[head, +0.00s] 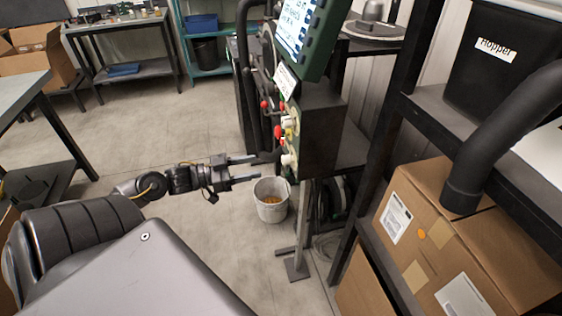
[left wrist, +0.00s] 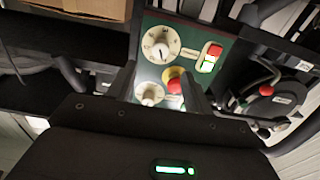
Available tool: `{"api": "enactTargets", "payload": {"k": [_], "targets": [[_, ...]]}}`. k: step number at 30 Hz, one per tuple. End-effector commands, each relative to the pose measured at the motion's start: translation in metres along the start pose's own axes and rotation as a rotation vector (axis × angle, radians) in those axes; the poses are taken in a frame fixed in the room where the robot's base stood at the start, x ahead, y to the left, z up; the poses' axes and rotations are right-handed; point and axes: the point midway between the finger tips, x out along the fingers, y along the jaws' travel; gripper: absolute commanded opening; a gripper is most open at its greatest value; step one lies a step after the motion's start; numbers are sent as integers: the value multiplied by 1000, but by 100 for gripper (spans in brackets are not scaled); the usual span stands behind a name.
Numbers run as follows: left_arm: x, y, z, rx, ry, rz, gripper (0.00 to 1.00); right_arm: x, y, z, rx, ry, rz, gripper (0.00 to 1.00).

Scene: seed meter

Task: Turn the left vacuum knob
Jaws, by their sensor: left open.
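The green control panel (left wrist: 190,32) carries two white round knobs. One knob (left wrist: 160,45) lies just beyond my fingertips in the left wrist view, and the other knob (left wrist: 150,93) shows between the fingers. I cannot tell which is the left vacuum knob. In the head view, a pale knob (head: 288,160) sits low on the panel's face. My left gripper (head: 257,168) is open in front of the panel, its fingers pointing at it and holding nothing. It also shows in the left wrist view (left wrist: 157,70). My right gripper is not in view.
A red button on yellow (left wrist: 174,85) and a red-green switch (left wrist: 209,57) sit beside the knobs. A screen (head: 300,30) hangs above the panel. A bucket (head: 271,199) stands on the floor below. A shelf with a cardboard box (head: 440,235) stands to the right.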

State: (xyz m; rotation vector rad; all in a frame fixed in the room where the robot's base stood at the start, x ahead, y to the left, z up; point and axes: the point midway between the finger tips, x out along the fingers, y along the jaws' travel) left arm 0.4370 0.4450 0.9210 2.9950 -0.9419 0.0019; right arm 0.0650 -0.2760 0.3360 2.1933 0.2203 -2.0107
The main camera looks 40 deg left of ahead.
Motion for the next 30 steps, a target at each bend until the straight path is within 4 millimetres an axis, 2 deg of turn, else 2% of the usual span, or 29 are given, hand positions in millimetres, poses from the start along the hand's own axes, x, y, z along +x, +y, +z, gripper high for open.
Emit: {"api": "enactTargets", "payload": {"k": [9, 15, 21, 30], "targets": [[55, -1, -3, 2, 4, -2, 51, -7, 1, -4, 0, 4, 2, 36], [82, -1, -1, 1, 1, -3, 51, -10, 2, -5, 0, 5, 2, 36], [95, -1, 0, 2, 1, -3, 51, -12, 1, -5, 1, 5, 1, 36], [96, -1, 0, 1, -1, -3, 50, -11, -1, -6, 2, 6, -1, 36]]}}
